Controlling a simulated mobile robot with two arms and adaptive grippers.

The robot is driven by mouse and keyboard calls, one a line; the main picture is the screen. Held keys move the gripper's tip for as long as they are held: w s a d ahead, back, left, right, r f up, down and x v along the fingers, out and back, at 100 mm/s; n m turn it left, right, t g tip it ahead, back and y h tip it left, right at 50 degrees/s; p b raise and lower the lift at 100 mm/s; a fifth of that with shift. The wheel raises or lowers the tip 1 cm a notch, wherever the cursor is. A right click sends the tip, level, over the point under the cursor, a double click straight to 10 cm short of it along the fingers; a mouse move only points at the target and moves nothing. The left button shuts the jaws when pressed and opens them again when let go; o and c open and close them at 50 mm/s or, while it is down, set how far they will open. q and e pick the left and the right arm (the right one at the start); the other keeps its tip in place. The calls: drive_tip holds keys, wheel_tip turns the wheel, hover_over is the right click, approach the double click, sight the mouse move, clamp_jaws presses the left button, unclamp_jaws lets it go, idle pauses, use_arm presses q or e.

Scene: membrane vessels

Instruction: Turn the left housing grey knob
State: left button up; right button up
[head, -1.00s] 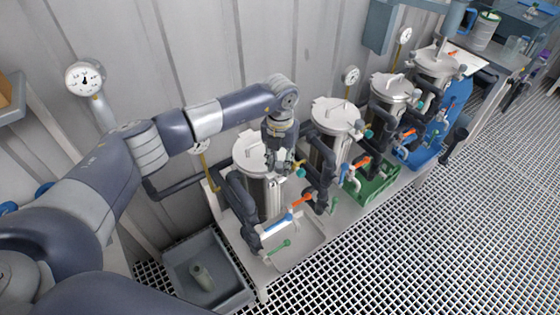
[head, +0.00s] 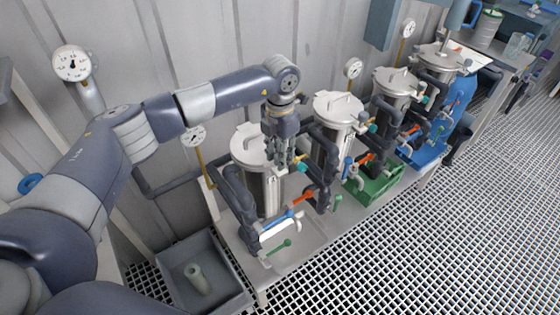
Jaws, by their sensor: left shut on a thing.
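The left housing (head: 250,148) is the nearest steel vessel in the row, with a white lid and dark pipes. My left gripper (head: 282,172) points down at the right side of this housing, just below its lid level. It is shut on the grey knob there, beside a small yellow-orange fitting (head: 299,161). The fingers hide nearly all of the knob, so its angle cannot be made out. My right gripper is not in view.
More housings (head: 338,106) stand in a row to the right. Orange (head: 303,197), blue (head: 276,221) and green (head: 279,246) valve handles sit low in front of the left housing. A grey bin (head: 210,255) is on the floor. The grating at right is clear.

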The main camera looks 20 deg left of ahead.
use_arm(q)
drive_tip(key=m+b, duration=0.3)
drive_tip(key=shift+f+m+b, duration=0.25)
drive_tip(key=shift+m+b, duration=0.1)
drive_tip(key=shift+m, duration=0.05)
drive_tip(key=m+b, duration=0.2)
drive_tip(key=shift+m, duration=0.4)
drive_tip(key=m+b, duration=0.2)
drive_tip(key=m, duration=0.1)
drive_tip(key=shift+r+b, duration=0.15)
drive_tip(key=shift+b, duration=0.15)
drive_tip(key=shift+r+m+b, duration=0.1)
drive_tip(key=shift+m+b, duration=0.55)
drive_tip(key=shift+m, duration=0.95)
drive_tip(key=o, duration=1.1)
